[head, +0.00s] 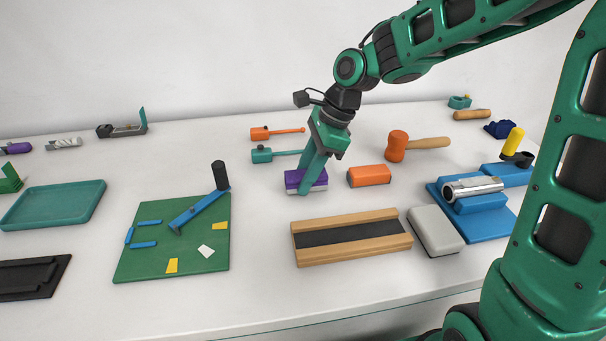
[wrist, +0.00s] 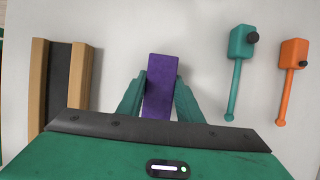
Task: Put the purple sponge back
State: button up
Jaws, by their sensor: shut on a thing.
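The purple sponge (head: 293,181) is a small block with a pale lower layer, on or just above the white table; I cannot tell which. My gripper (head: 311,178) points down over it, with a finger on each side. In the wrist view my gripper (wrist: 160,98) is shut on the purple sponge (wrist: 160,80), which lies lengthwise between the two green fingers. The near end of the sponge is hidden behind the gripper body in the wrist view.
An orange block (head: 369,176) sits close to the right. A wooden tray with a dark strip (head: 350,236) lies in front. A teal mallet-like tool (head: 263,155) and an orange one (head: 262,133) lie behind. A green board (head: 190,255) is at left. A grey block (head: 436,230) is front right.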

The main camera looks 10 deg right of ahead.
jog(key=shift+s+d+f, duration=0.1)
jog(key=shift+s+f, duration=0.05)
jog(key=shift+f, duration=0.45)
